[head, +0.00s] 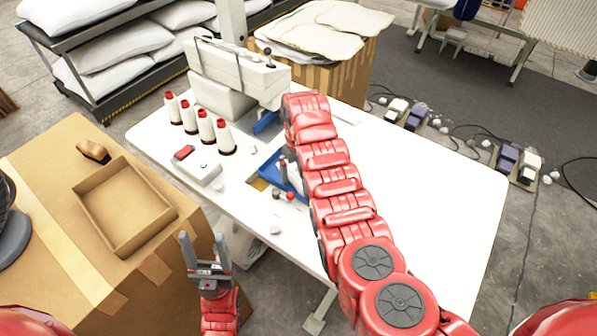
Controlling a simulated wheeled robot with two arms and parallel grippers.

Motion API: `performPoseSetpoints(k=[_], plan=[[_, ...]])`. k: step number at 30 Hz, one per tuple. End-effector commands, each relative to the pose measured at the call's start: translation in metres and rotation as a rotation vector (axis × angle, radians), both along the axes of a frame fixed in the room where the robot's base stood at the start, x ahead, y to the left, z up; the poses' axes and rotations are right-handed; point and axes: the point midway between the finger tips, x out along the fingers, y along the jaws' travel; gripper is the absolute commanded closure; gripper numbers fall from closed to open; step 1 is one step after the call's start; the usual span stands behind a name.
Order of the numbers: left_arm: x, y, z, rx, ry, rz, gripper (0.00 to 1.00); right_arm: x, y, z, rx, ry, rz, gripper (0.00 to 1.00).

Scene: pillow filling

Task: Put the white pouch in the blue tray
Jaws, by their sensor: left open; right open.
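A blue tray (270,166) lies on the white table, left of my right arm, which hides part of it. Small dark and red items show at its near side. I cannot clearly pick out a white pouch; pale shapes on the white table beside my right arm are hard to tell apart. My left gripper (207,252) is open and empty, pointing up between the cardboard box and the table's near edge. My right arm reaches across the table to the sewing machine; its gripper is hidden behind its links.
White table (430,190) is clear on the right. A sewing machine (235,80) and several thread cones (205,127) stand at its back left. A cardboard box (60,200) with an open tray (125,205) is at left. Pillow racks (110,60) stand behind; pedals and cables lie on the floor.

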Motion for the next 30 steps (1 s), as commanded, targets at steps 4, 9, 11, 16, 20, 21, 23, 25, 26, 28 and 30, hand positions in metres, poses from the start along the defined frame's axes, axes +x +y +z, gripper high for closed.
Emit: performPoseSetpoints(k=[4, 9, 11, 16, 20, 21, 23, 25, 26, 28, 30], plan=[[0.000, 0.000, 0.001, 0.000, 0.000, 0.000, 0.40, 0.001, 0.000, 0.005, 0.000, -0.002, 0.000, 0.00], [0.000, 0.000, -0.009, 0.000, 0.000, 0.000, 0.40, 0.002, 0.000, 0.025, 0.002, -0.008, 0.000, 0.00], [0.000, 0.000, -0.015, 0.000, 0.000, 0.000, 0.40, 0.002, 0.000, 0.036, 0.001, -0.006, 0.000, 0.00], [0.000, 0.000, -0.023, 0.000, 0.000, 0.000, 0.40, 0.002, 0.002, 0.084, 0.003, -0.009, 0.001, 0.00], [0.000, 0.000, -0.024, 0.000, 0.000, 0.000, 0.40, 0.001, 0.002, 0.107, 0.001, -0.004, 0.001, 0.00], [0.000, 0.000, -0.024, 0.000, 0.000, 0.000, 0.40, 0.001, 0.001, 0.111, 0.000, -0.002, 0.000, 0.00], [0.000, 0.000, -0.024, 0.000, 0.000, 0.000, 0.40, 0.000, 0.001, 0.115, -0.001, -0.001, 0.000, 0.00], [0.000, 0.000, -0.024, 0.000, 0.000, 0.000, 0.40, 0.000, 0.000, 0.120, -0.001, -0.001, 0.000, 0.00], [0.000, 0.000, -0.024, 0.000, 0.000, 0.000, 0.40, 0.000, 0.000, 0.121, -0.001, -0.001, 0.001, 0.00], [0.000, 0.000, -0.024, 0.000, 0.000, 0.000, 0.40, 0.000, 0.000, 0.123, 0.000, -0.001, 0.001, 0.00], [0.000, 0.000, -0.024, 0.000, 0.000, 0.000, 0.40, 0.000, 0.000, 0.124, 0.000, -0.001, 0.001, 0.00]])
